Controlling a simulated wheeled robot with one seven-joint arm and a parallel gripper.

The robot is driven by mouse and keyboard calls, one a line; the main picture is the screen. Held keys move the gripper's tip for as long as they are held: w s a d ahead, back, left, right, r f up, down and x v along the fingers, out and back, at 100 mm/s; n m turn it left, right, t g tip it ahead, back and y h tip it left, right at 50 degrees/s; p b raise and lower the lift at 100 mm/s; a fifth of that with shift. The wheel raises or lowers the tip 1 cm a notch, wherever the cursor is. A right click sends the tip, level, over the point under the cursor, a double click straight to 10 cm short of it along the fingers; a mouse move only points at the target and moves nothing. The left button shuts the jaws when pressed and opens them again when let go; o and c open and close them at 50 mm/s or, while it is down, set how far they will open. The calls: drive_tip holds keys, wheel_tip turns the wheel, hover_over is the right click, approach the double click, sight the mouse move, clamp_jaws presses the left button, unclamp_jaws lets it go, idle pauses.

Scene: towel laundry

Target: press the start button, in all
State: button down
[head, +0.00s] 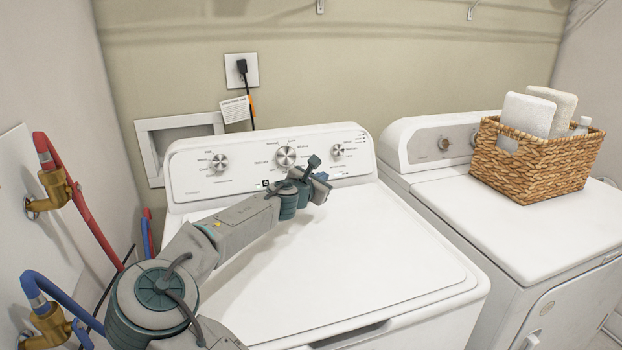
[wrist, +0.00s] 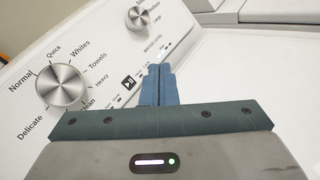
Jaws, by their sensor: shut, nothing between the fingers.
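The start button (wrist: 128,82) appears to be the small dark square with a play/pause mark on the washer's control panel, right of the large cycle dial (wrist: 62,86) in the wrist view. My gripper (wrist: 160,70) is shut and empty, its blue fingertips pointing at the panel just right of that button. I cannot tell whether the tips touch the panel. In the head view, my gripper (head: 322,178) is at the washer (head: 340,250) panel's lower edge, below and right of the central dial (head: 286,157). There, my arm hides that part of the panel.
A smaller knob (head: 337,150) is to the right on the panel, another knob (head: 219,161) to the left. The washer lid is closed and clear. A dryer (head: 450,210) stands at right with a wicker basket (head: 530,165) of towels. Red and blue hoses (head: 85,210) are at left.

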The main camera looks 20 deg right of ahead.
drive_tip(key=shift+w+f+p, duration=0.15)
drive_tip(key=shift+w+f, duration=0.5)
drive_tip(key=shift+w, duration=0.65)
drive_tip(key=shift+w+f+p, duration=0.2)
drive_tip(key=shift+w+f, duration=0.45)
drive_tip(key=shift+w, duration=0.7)
drive_tip(key=shift+w+f+p, duration=0.15)
drive_tip(key=shift+w+f, duration=0.5)
drive_tip(key=shift+w, duration=0.65)
drive_tip(key=shift+w+f, duration=0.2)
drive_tip(key=shift+w, duration=0.2)
drive_tip(key=shift+w+f, duration=0.15)
drive_tip(key=shift+w, duration=0.15)
drive_tip(key=shift+s+r+b, duration=0.35)
drive_tip(key=shift+s, duration=0.35)
drive_tip(key=shift+s, duration=0.1)
